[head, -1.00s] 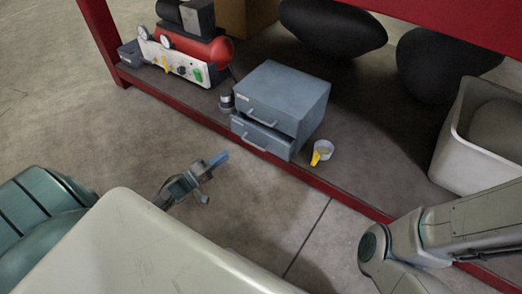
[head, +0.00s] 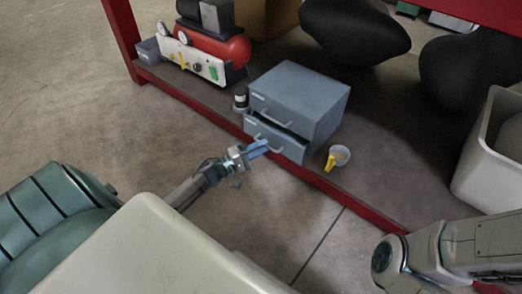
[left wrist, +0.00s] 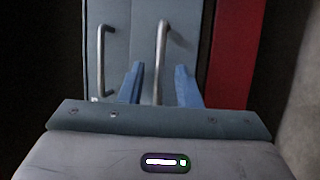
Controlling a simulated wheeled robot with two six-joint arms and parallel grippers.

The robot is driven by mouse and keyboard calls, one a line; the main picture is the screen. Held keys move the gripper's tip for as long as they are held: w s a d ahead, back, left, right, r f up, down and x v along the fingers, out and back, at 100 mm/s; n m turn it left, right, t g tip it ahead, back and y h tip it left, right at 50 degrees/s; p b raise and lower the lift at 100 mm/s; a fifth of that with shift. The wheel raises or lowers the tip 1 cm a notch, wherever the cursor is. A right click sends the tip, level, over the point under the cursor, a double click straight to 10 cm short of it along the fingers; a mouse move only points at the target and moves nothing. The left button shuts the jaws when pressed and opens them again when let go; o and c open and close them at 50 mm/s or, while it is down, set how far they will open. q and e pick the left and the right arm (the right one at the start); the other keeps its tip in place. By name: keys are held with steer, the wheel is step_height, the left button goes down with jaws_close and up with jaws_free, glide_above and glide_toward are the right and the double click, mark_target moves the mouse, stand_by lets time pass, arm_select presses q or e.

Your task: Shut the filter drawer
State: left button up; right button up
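A blue-grey two-drawer cabinet (head: 318,100) stands on the low red-edged shelf. Its lower drawer (head: 290,150) stands out a little past the upper drawer (head: 270,108), with a dark gap above it. My left gripper (head: 262,148) is at the lower drawer's front, by its handle. In the left wrist view my left gripper (left wrist: 159,78) has its blue fingers apart. The lower drawer's handle (left wrist: 160,50) appears between them; I cannot tell whether they touch it. The upper drawer's handle (left wrist: 101,60) lies to the left. My right arm shows at lower right, its gripper out of view.
A yellow-handled cup (head: 339,156) stands right of the cabinet and a small dark-topped jar (head: 240,103) left of it. A red compressor (head: 215,50), black rounded shapes (head: 355,28) and a pale bin (head: 478,165) stand around. The red shelf edge (head: 225,125) runs in front.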

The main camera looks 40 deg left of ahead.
mark_target(270, 140)
arm_select(q)
steer(key=shift+w+d+r, duration=0.1)
steer(key=shift+w, duration=0.1)
jaws_close()
steer(key=shift+w+d+p, duration=0.15)
steer(key=shift+w+p, duration=0.4)
steer(key=shift+w, duration=1.4)
steer(key=shift+w+r, duration=0.1)
jaws_free()
steer(key=shift+w, duration=0.1)
